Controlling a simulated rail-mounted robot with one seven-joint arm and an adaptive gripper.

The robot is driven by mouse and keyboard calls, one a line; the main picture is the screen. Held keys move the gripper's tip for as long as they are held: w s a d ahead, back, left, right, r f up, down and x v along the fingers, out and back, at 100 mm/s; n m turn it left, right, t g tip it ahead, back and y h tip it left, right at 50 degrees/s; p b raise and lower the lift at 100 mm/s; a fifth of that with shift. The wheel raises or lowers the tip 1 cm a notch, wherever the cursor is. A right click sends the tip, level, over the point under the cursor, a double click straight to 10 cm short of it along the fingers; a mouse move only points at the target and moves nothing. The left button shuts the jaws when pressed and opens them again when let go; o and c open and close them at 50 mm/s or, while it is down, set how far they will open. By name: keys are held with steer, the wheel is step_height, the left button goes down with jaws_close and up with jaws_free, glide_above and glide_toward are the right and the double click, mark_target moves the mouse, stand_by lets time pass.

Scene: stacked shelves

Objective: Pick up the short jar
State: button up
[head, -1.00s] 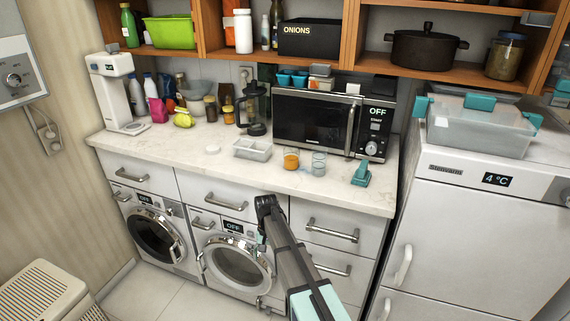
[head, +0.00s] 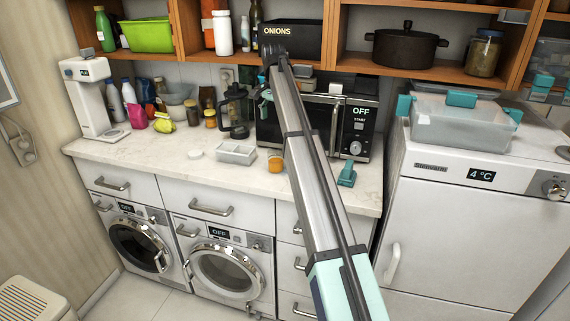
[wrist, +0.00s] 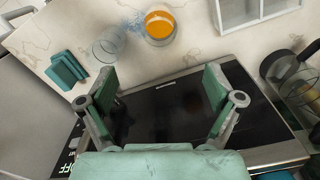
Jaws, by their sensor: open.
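A short glass jar with orange contents (head: 276,164) stands on the countertop in front of the microwave. It shows at the top of the wrist view (wrist: 159,24). Small jars (head: 210,118) also stand at the back of the counter, and I cannot tell for certain which jar is meant. My gripper (head: 272,52) is high above the counter, in front of the onions box. In the wrist view its two green fingers (wrist: 160,80) are spread with nothing between them, above the microwave. All jars are apart from it.
A clear empty glass (wrist: 108,44) stands beside the orange jar; my arm hides it in the head view. A divided tray (head: 236,153), a teal object (head: 347,174), a French press (head: 237,110) and the microwave (head: 355,125) surround it.

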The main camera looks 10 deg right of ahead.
steer(key=p, duration=0.3)
glide_toward(276, 160)
steer(key=w+f, duration=0.1)
steer(key=f, duration=0.1)
steer(key=w+f, duration=0.1)
steer(key=f, duration=0.1)
steer(key=w+f, duration=0.1)
steer(key=f, duration=0.1)
steer(key=shift+d+f, duration=0.1)
steer(key=shift+f, duration=0.1)
steer(key=shift+d+f+p, duration=0.1)
steer(key=shift+f+p, duration=0.9)
steer(key=shift+f, duration=1.65)
steer(key=c, duration=1.5)
